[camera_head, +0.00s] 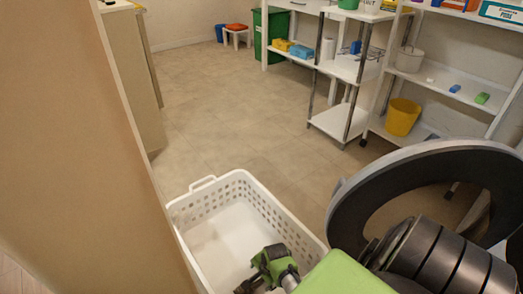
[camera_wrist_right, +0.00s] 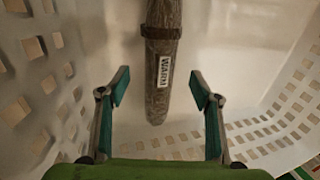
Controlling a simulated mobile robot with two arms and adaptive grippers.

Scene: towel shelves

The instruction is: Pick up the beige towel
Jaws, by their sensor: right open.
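A rolled grey-beige towel (camera_wrist_right: 160,60) with a white label reading "WARM" lies in the white laundry basket (camera_head: 198,205) in the right wrist view. Its near end comes between the fingers of my right gripper (camera_wrist_right: 159,90), which is open, with a finger apart on each side of it. In the head view my right gripper (camera_head: 262,272) is over the basket's inside, and the towel cannot be made out there. My left gripper is not in view.
A beige panel (camera_head: 95,150) stands close on the left of the basket. A white cart (camera_head: 340,122) and shelves with a yellow bucket (camera_head: 402,117) stand at the back right. The tiled floor in the middle is clear.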

